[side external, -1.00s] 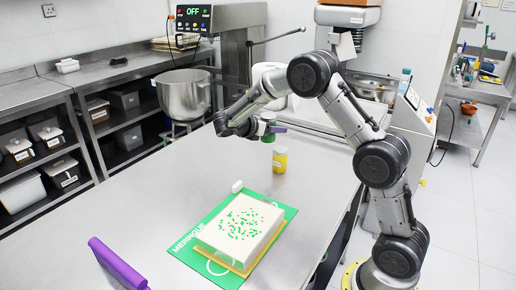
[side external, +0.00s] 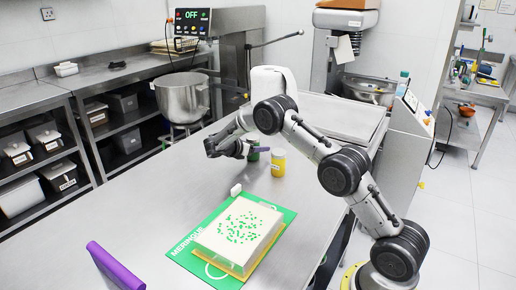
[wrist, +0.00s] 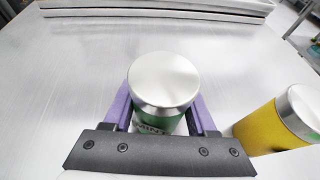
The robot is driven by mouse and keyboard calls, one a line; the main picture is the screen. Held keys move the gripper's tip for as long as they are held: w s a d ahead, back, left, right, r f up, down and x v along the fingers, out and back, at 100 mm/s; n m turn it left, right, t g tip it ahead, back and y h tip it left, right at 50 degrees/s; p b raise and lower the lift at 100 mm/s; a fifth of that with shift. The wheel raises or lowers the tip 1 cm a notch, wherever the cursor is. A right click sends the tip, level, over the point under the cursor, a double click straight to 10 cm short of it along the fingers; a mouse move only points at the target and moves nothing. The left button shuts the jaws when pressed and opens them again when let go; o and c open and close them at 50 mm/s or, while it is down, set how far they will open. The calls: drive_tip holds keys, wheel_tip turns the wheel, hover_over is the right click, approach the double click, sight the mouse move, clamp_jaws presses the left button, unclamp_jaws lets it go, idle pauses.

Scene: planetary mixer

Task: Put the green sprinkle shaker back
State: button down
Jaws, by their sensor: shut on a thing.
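The green sprinkle shaker (wrist: 165,90) has a silver lid and a partly hidden label reading "MINT". My gripper (wrist: 158,112) is shut on it, with a purple finger on either side. The shaker is upright in the wrist view. In the side external view my gripper (side external: 252,152) is over the table's far part, and the shaker is largely hidden behind it, with a bit of green (side external: 253,155) showing. I cannot tell whether its base touches the table. The yellow shaker (side external: 278,163) stands just right of it, also in the wrist view (wrist: 275,125).
A white cake (side external: 240,232) with green sprinkles lies on a green mat (side external: 190,246) marked "MERINGUE". A small white object (side external: 236,189) lies behind it. A purple object (side external: 115,265) stands at the near left. A steel mixing bowl (side external: 183,97) is at the back.

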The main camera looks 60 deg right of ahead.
drive_tip(key=shift+f, duration=0.35)
drive_tip(key=shift+c, duration=1)
unclamp_jaws()
drive_tip(key=shift+r, duration=0.1)
